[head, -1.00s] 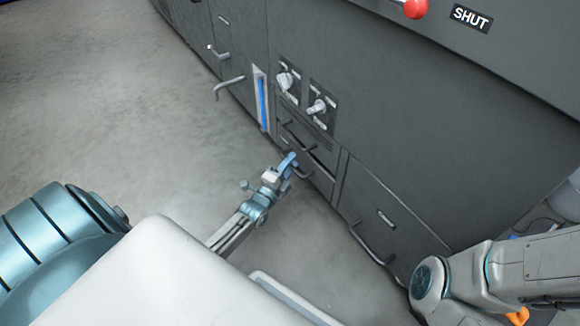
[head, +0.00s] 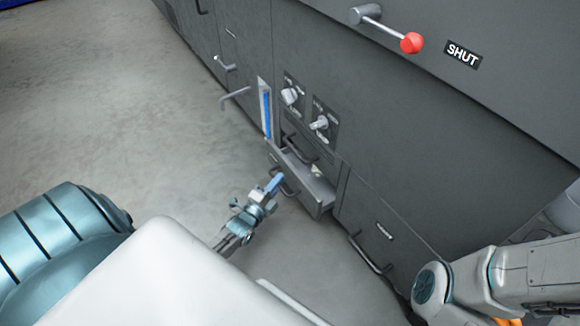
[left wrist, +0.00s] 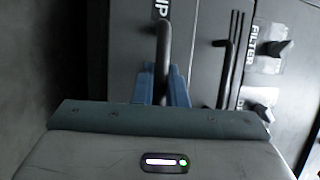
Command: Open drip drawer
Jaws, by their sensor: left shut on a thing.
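The drip drawer (head: 303,189) is a low grey drawer in the dark cabinet. It stands partly open, and its light inside shows. My left gripper (head: 276,184) is at its front with blue fingers shut on the drawer's dark bar handle (head: 291,192). In the left wrist view the handle (left wrist: 164,50) runs between the blue fingers (left wrist: 163,88), beside a label ending in "IP". My right arm shows at the lower right of the head view; its gripper is out of view.
Above the drawer are two knobs (head: 290,96) (head: 319,122) and a blue gauge strip (head: 266,112). A red-tipped lever (head: 411,43) is by a "SHUT" label (head: 462,55). Another handle (head: 370,254) is at lower right. The concrete floor (head: 130,110) left is clear.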

